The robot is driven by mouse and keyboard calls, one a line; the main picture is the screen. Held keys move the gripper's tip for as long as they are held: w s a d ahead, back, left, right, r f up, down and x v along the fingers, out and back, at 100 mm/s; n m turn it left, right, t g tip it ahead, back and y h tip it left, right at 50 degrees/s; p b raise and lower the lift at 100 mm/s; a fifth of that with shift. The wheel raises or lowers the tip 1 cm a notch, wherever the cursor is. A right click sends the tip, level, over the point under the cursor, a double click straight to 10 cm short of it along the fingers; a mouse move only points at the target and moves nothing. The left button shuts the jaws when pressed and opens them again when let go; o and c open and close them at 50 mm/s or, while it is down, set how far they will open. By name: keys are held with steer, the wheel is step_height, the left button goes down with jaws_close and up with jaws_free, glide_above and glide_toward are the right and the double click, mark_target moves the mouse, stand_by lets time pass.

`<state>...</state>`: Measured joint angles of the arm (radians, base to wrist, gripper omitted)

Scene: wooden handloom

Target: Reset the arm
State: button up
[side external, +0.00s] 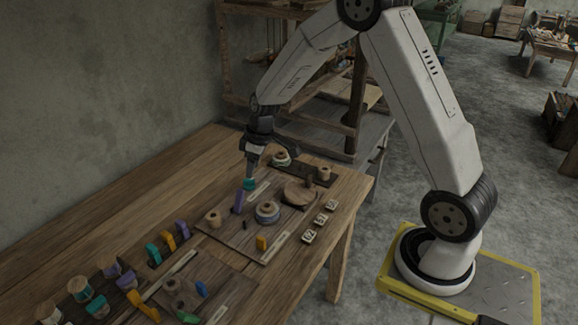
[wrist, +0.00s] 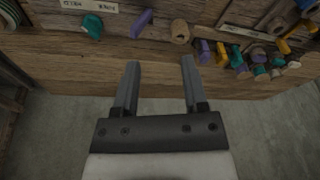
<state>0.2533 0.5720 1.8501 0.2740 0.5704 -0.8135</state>
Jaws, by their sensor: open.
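My gripper (side external: 252,162) is over the wooden workbench (side external: 190,165) in the side view, pointing down. In the wrist view my gripper (wrist: 160,64) has its two dark fingers apart with nothing between them. In the side view it appears just above a teal piece (side external: 249,184) and a purple block (side external: 238,202). In the wrist view the teal piece (wrist: 92,26) and purple block (wrist: 141,23) lie beyond the fingertips, apart from them. A wooden spool (wrist: 180,31) is beside the purple block.
A round wooden disc (side external: 300,193), a wound spool (side external: 267,212) and a yellow block (side external: 262,243) are on the bench. Several coloured pieces and thread spools (side external: 80,288) crowd its near left. A wooden loom frame (side external: 352,100) stands behind. The bench's left back strip is clear.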

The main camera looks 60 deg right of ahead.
steer(key=s+a+r+m, duration=0.1)
steer(key=s+a, duration=0.3)
steer(key=s, duration=0.5)
steer(key=s+a+r+m+h, duration=0.1)
steer(key=s+a+r+m, duration=0.1)
steer(key=s+a, duration=0.3)
steer(key=s+m, duration=0.1)
steer(key=s, duration=0.3)
steer(key=shift+s+a+r, duration=0.15)
steer(key=shift+r, duration=0.05)
